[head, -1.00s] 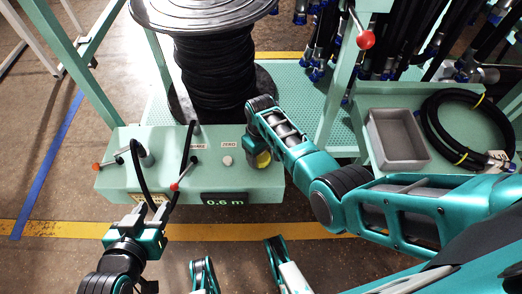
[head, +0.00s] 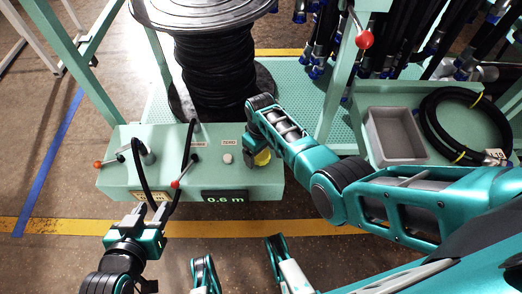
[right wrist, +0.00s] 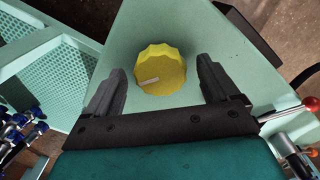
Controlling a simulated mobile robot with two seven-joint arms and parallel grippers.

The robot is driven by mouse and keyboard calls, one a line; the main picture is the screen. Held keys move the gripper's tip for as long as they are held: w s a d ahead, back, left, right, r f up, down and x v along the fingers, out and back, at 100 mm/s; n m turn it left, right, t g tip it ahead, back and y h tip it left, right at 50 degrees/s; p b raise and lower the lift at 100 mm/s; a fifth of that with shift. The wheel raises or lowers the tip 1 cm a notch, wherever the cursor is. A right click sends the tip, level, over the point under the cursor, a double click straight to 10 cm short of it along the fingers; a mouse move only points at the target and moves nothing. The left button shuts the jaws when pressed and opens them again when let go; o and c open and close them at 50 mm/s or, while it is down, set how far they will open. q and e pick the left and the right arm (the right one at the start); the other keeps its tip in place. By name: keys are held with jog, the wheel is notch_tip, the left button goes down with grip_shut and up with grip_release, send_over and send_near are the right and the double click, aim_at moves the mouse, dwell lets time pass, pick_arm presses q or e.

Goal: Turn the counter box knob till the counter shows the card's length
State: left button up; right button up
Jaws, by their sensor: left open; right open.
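The counter box (head: 112,172) is pale green, with a dark display (head: 223,196) reading 0.6 m on its front. The yellow scalloped knob (head: 262,157) sits at the right end of its top, partly hidden by my right arm in the head view. In the right wrist view, the knob (right wrist: 161,72) has a pale mark and lies between the spread fingers of my right gripper (right wrist: 160,85), with a gap on each side. My left gripper (head: 148,217) is open in front of the box's left part. No card length is readable.
The box also carries red-tipped levers (head: 176,184) and a white button (head: 227,158) by a ZERO label. Black curved lines run down toward my left gripper. Behind stands a black hose reel (head: 212,70). A grey bin (head: 394,135) and coiled hose (head: 435,120) lie at right.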

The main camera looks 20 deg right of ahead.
aim_at(261, 154)
notch_tip(261, 154, up, 13)
jog(key=p, duration=0.6)
jog(key=shift+p, duration=0.3)
jog(key=shift+f, duration=0.15)
